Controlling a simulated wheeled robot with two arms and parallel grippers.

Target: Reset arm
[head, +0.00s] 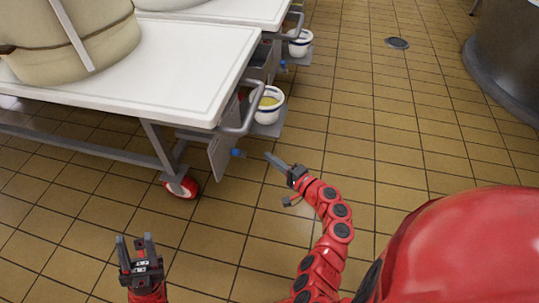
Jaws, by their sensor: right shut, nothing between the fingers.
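My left gripper (136,243) is at the lower left of the head view, fingers pointing up with a gap between them. It is open and empty above the tiled floor. My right gripper (275,162) is at the middle, on the red arm that rises from the bottom. Its fingers are together and point up and left towards the cart's end. Nothing shows between them.
A white-topped cart (185,90) with a large tan round object (75,50) fills the upper left. White cups (269,118) sit at its end by a grey handle. A red wheel (180,187) is below. A dark vat (508,55) stands upper right.

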